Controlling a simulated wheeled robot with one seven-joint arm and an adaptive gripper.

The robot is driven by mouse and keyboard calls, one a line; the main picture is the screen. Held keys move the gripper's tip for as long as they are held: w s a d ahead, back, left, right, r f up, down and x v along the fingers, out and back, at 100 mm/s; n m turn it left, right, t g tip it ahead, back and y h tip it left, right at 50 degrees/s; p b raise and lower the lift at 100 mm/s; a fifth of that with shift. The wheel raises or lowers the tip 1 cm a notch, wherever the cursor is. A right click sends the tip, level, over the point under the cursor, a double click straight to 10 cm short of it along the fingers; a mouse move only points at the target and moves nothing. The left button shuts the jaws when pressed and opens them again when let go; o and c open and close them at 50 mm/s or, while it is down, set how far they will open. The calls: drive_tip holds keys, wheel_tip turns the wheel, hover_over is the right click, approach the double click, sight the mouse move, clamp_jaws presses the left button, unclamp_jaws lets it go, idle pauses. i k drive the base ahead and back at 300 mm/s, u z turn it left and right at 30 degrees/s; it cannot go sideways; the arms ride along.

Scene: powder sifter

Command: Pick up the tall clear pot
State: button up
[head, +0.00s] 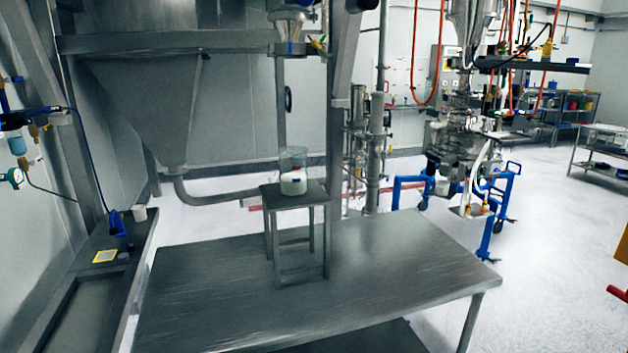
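The tall clear pot (293,161) stands upright on a small metal stand (312,192). It looks like a see-through cylinder with white contents and a dark mark in its lower part. The stand rests on the steel table (390,262). A metal outlet (291,48) hangs above the pot, with a gap between them. My gripper does not show in the head view.
A large hopper (150,100) and its frame stand behind on the left. An upright post (343,100) rises just right of the pot. A side bench (75,275) holds a white cup (139,213). The table's right part is bare.

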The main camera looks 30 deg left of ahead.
sight(293, 164)
drive_tip(key=k, duration=0.3)
drive_tip(key=u, duration=0.8)
